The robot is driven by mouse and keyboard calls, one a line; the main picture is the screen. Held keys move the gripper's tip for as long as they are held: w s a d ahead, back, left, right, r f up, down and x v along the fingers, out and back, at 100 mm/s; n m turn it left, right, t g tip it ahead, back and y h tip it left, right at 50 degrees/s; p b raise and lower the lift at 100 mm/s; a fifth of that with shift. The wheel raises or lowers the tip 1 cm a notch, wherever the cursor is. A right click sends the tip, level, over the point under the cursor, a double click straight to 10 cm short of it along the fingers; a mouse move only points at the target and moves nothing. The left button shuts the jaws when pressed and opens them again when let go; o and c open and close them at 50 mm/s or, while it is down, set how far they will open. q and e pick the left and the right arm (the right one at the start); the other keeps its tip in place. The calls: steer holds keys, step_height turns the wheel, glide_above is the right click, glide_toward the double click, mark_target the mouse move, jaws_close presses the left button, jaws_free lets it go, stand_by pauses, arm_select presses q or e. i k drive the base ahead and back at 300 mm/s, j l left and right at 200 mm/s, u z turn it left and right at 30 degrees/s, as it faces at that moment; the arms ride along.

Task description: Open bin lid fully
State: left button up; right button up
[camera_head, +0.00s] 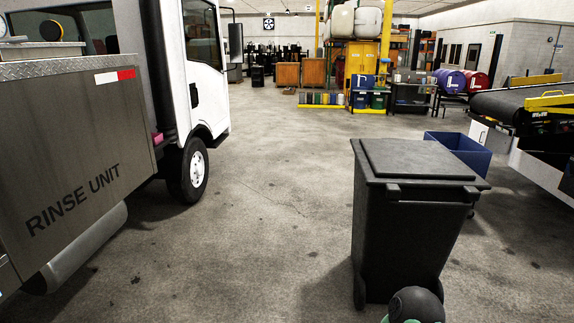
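A dark grey wheeled bin (405,240) stands upright on the floor at the lower right. Its lid (418,161) lies flat and closed over the top. A handle bar (435,192) runs along the near upper edge. A round black part with a green edge shows at the bottom edge in front of the bin; I cannot tell for sure what it is. Neither of my grippers can be made out in this view.
A truck marked RINSE UNIT (75,165) fills the left side. A blue open crate (460,152) stands behind the bin. A belt loader (520,110) is at the right. The concrete floor (270,190) between truck and bin is clear.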

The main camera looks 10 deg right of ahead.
mark_target(392, 164)
steer(key=i+z, duration=0.1)
steer(key=i, duration=0.9)
steer(key=i+j+z, duration=0.15)
steer(key=i, duration=2.85)
steer(key=i+z, duration=0.35)
steer(key=i, duration=0.15)
steer(key=i+j+z, duration=0.1)
steer(key=i+z, duration=0.25)
steer(key=i+j+z, duration=0.35)
steer(key=i, duration=0.2)
steer(key=i+j+z, duration=0.55)
steer(key=z, duration=0.3)
steer(key=i+j+z, duration=0.35)
steer(key=z, duration=0.15)
steer(key=i+j+z, duration=0.15)
steer(key=j+z, duration=0.35)
steer(key=i+j+z, duration=0.1)
steer(key=j+z, duration=0.4)
steer(key=i+j+z, duration=0.1)
steer(key=j+z, duration=0.35)
steer(key=i+j+z, duration=0.15)
steer(key=j+z, duration=0.15)
steer(key=z, duration=0.2)
steer(key=i+j+z, duration=0.1)
steer(key=j+z, duration=0.65)
steer(key=z, duration=0.2)
steer(key=i+j, duration=0.05)
